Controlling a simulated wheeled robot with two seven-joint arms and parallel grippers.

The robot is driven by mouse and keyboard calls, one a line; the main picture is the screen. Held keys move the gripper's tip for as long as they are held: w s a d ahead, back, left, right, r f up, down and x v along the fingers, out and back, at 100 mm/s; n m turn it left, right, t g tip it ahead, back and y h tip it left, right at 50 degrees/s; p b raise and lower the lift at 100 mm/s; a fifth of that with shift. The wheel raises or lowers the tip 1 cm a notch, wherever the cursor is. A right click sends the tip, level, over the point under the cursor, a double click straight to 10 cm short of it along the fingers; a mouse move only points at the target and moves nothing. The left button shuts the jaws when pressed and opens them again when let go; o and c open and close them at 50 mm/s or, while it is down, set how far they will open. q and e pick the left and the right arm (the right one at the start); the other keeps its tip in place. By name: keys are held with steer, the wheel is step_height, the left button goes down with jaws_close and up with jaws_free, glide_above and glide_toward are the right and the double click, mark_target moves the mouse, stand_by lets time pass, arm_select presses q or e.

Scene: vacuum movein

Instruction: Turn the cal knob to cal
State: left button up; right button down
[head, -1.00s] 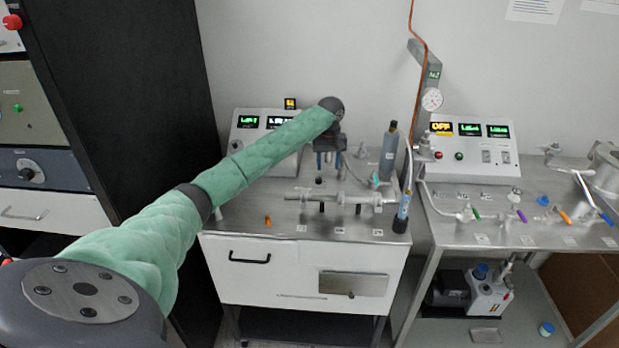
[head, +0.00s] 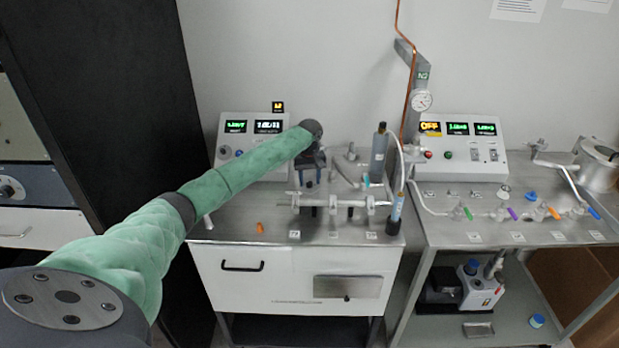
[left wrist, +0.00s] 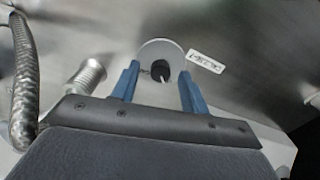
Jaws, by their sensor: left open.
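The cal knob (left wrist: 160,71) is small and black with a white pointer line, on a round pale plate (left wrist: 157,47) in the left wrist view. A white label (left wrist: 206,61) that seems to begin with CAL sits just right of the plate. My left gripper (left wrist: 158,76) is open, its blue fingers appearing on either side of the knob; contact cannot be told. In the head view my left gripper (head: 311,180) points down over the left steel bench top, and its fingers hide the knob there. My right gripper is not in view.
A metal pipe manifold (head: 340,200) lies close to the gripper's right. A grey cylinder (head: 379,155) stands farther right. A control box (head: 235,132) with green displays is behind my arm. An orange piece (head: 260,227) sits on the bench's front left. A black cabinet (head: 110,95) stands at left.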

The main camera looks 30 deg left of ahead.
arm_select(q)
steer(key=shift+a+f, duration=0.15)
steer(key=shift+f, duration=0.15)
steer(key=shift+r, duration=0.1)
steer(key=c, duration=0.9)
jaws_close()
